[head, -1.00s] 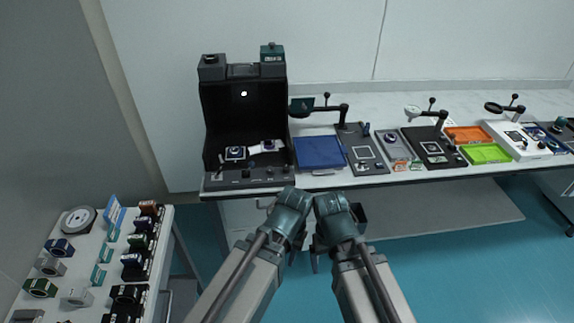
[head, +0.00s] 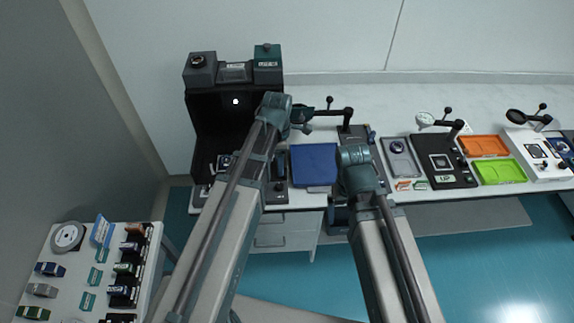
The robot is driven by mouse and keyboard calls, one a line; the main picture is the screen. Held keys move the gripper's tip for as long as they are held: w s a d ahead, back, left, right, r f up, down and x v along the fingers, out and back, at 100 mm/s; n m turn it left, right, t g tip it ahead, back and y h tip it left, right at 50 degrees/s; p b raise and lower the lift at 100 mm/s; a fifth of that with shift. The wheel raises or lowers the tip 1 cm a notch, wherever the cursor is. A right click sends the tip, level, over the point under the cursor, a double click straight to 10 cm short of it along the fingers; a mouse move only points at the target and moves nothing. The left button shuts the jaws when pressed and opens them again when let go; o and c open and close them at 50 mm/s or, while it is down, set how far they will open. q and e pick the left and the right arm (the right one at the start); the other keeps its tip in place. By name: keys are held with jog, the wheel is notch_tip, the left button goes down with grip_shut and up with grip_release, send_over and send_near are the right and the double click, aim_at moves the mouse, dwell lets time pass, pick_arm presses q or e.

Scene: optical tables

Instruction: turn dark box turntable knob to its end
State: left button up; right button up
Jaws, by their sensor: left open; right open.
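The dark box (head: 203,110) is a tall black housing at the back left of the bench, with an open front and a small bright spot inside. My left arm crosses its front and hides much of its interior and front control strip. A piece of the strip (head: 279,188) shows right of the arm; I cannot tell which control is the turntable knob. My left gripper (head: 298,125) is open and raised in front of the box's right edge, close to a magnifier in the picture. My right gripper (head: 356,158) is open, in front of the bench right of the blue tray; its fingers are largely hidden.
The blue tray (head: 314,166) lies right of the dark box. A magnifier arm (head: 333,112) stands behind it. Orange (head: 483,146) and green (head: 499,171) trays lie further right. A side table (head: 75,268) with several small mounts stands at the lower left.

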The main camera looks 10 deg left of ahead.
aim_at(280, 185)
pick_arm(q)
jog(key=shift+n, duration=0.5)
jog(key=f+b, duration=0.9)
jog(key=w+f+b, duration=0.1)
jog(key=f+b, duration=0.3)
jog(key=b, duration=0.1)
jog(key=shift+a+f, duration=0.15)
jog(key=shift+f, duration=0.05)
pick_arm(e)
notch_tip(280, 185, down, 13)
jog(key=shift+w+f, duration=0.2)
jog(key=shift+w, duration=0.1)
pick_arm(q)
grip_shut()
pick_arm(e)
jog(key=shift+d, duration=0.1)
